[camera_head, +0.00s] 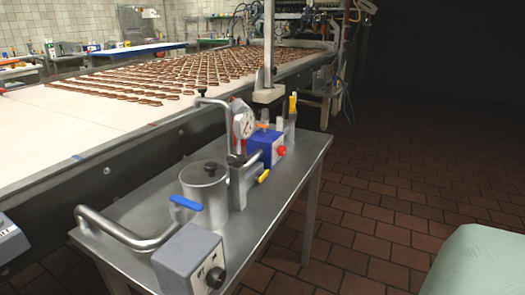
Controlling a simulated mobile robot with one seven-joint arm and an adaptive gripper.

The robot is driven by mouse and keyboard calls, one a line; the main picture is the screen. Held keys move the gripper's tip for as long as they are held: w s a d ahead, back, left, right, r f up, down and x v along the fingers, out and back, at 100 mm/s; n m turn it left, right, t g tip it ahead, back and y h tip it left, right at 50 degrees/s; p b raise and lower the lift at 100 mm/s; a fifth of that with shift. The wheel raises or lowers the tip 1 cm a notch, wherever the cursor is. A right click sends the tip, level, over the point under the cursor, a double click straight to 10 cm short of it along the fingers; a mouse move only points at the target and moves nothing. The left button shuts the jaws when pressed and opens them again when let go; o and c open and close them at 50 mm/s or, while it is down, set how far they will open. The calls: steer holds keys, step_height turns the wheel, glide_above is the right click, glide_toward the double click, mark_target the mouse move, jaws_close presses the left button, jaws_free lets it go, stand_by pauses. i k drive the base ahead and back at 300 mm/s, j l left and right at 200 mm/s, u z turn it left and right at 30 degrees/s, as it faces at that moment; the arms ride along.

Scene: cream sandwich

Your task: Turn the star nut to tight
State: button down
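A metal bench holds a steel pot (205,196) with a round lid. Several small dark knobs show: one on the pot lid (210,169), one beside the pot at the top of a short metal column (236,161), and one at the top of a bent pipe (202,93). They are too small here to tell which is the star nut, or whether it is loose or tight. My gripper is not in view.
The bench (258,226) also carries a grey control box (187,262), a blue box (264,147), a dial gauge (243,124) and a blue-handled lever (186,203). A conveyor (80,125) with brown biscuits runs behind. The tiled floor (375,225) at right is mostly clear.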

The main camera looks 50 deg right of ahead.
mark_target(235, 160)
steer(key=z, duration=1.1)
steer(key=k+j+z, duration=0.15)
steer(key=k+j, duration=0.15)
steer(key=i, duration=0.35)
